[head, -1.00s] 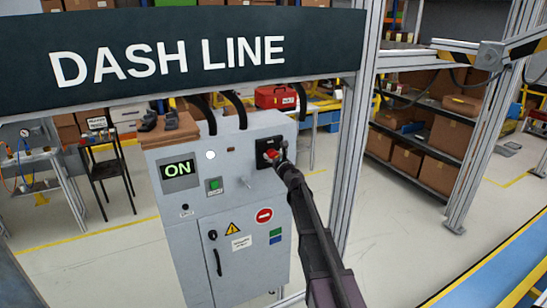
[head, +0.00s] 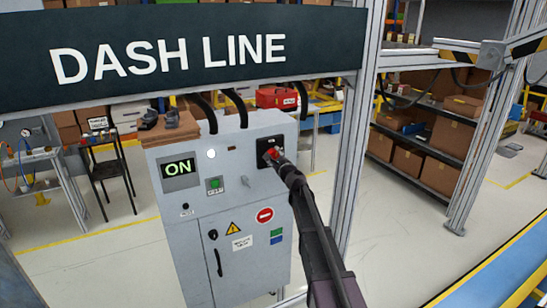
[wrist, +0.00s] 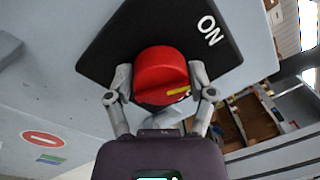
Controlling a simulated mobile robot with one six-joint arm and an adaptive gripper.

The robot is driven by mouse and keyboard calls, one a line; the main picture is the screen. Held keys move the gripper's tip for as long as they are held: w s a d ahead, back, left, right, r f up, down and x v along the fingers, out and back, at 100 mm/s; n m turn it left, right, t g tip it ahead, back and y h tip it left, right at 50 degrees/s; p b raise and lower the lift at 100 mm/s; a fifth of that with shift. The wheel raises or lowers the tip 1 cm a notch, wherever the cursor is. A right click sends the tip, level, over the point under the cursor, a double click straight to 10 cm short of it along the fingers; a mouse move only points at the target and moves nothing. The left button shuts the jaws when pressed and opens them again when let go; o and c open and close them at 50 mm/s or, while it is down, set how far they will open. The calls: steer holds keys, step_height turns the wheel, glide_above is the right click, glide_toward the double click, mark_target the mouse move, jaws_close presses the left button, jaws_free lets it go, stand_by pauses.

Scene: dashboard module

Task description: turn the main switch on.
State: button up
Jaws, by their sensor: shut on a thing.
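The main switch is a red rotary knob (wrist: 162,75) with a yellow pointer mark, on a black plate (wrist: 112,45) lettered ON. In the wrist view the yellow mark points to the right, below the ON lettering. The knob also shows in the head view (head: 271,155), on the upper right of the grey cabinet (head: 225,185). My gripper (wrist: 160,90) has one finger on each side of the knob and is shut on it. The cabinet's display (head: 180,169) reads ON in green, and a round white lamp (head: 211,154) beside it looks lit.
A green button (head: 214,184) and a small toggle (head: 245,181) sit left of the knob. A frame post (head: 355,130) stands close right of my arm. The DASH LINE sign (head: 180,45) hangs above the cabinet. A red box (head: 276,97) is behind it.

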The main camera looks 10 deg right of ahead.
steer(key=n, duration=0.5)
steer(key=shift+f+y, duration=0.1)
steer(key=shift+y, duration=0.2)
steer(key=o, duration=1.1)
steer(key=shift+w, duration=0.1)
